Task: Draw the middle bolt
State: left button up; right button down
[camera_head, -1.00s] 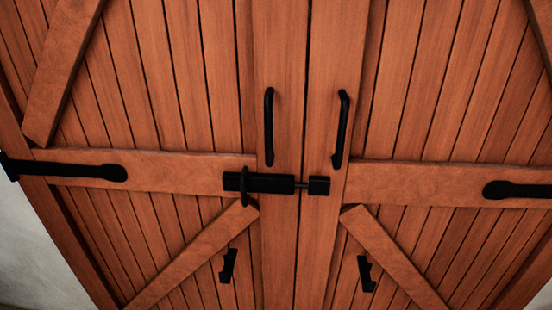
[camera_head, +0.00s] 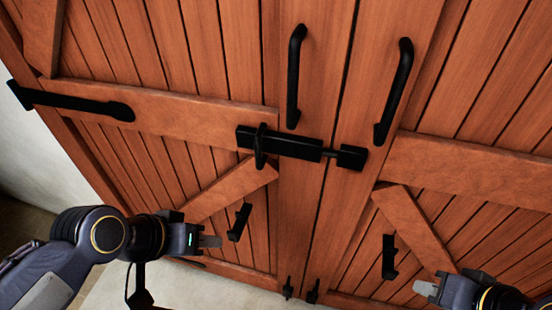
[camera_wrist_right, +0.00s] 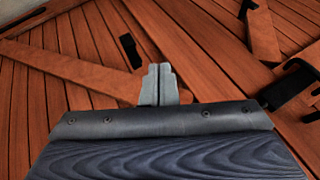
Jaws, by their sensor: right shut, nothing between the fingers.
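The black middle bolt (camera_head: 290,145) lies across the seam of the two wooden doors in the head view. Its upright black knob (camera_head: 260,146) stands at the left part of the barrel. A thin rod shows between the barrel and the black keeper (camera_head: 352,157) on the right door. My left gripper (camera_head: 210,241) is below and left of the bolt, apart from it; its fingers are seen side-on. My right gripper (camera_head: 427,288) is low at the right, apart from the doors' fittings. In the right wrist view its fingers (camera_wrist_right: 158,84) are together and empty.
Two black pull handles (camera_head: 294,76) (camera_head: 393,92) stand out above the bolt. Black hooks (camera_head: 239,222) (camera_head: 389,257) stick out lower on each door. Small black fittings (camera_head: 288,288) sit at the doors' foot. A strap hinge (camera_head: 72,101) is at the left.

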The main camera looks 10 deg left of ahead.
jog(key=w+a+r+m+g+y, duration=0.2)
jog(key=a+m+y, duration=0.2)
jog(key=a, duration=0.2)
jog(key=w+a+r+m+g+y, duration=0.1)
jog(key=w+a+m+g+y, duration=0.1)
jog(key=a+m+y, duration=0.3)
jog(key=w+a+r+m+t+y, duration=0.2)
jog(key=w+a+r+m+y, duration=0.1)
jog(key=w+m, duration=0.6)
jog(key=a+y, duration=0.1)
jog(key=a, duration=0.1)
jog(key=shift+w+a+t, duration=0.35)
jog(key=shift+w+t, duration=0.05)
jog(key=p+x, duration=0.1)
jog(key=x, duration=1.3)
jog(key=shift+r, duration=0.15)
